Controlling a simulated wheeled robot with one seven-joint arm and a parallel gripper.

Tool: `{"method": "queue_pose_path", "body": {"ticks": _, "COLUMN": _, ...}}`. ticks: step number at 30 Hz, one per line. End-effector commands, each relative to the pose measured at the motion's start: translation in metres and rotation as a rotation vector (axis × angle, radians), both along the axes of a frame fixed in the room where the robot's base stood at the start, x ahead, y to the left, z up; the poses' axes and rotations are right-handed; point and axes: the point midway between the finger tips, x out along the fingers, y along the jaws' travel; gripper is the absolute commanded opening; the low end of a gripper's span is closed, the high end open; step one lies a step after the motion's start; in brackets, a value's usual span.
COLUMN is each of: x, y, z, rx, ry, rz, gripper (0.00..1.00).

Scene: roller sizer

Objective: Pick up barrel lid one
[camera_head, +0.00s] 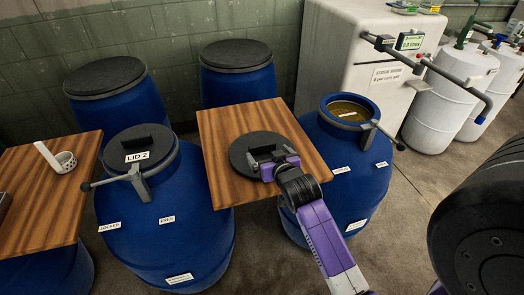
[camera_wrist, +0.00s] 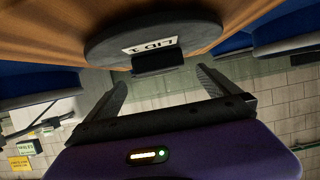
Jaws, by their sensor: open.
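Barrel lid one is a dark round disc (camera_head: 240,150) lying flat on a wooden board between two blue barrels. In the wrist view the lid (camera_wrist: 110,48) appears upside down with its white "LID 1" label and a dark block handle (camera_wrist: 158,62). My gripper (camera_head: 267,160) is over the near right part of the lid. In the wrist view my gripper (camera_wrist: 161,78) is open and empty, its fingertips spread to either side of the handle. Whether they touch it cannot be told.
An open barrel (camera_head: 345,190) with yellowish contents and a lever clamp stands right of the board (camera_head: 220,185). A barrel with lid 2 (camera_head: 140,157) and a clamp lever stands left. Two barrels stand behind.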

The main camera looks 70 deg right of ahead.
Motion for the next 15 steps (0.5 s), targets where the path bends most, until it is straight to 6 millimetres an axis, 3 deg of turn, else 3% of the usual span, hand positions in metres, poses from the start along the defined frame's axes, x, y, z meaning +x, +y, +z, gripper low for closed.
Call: {"method": "queue_pose_path", "body": {"ticks": 15, "x": 0.030, "y": -0.038, "z": -0.017, "rx": 0.004, "ry": 0.000, "rz": -0.013, "gripper": 1.00}}
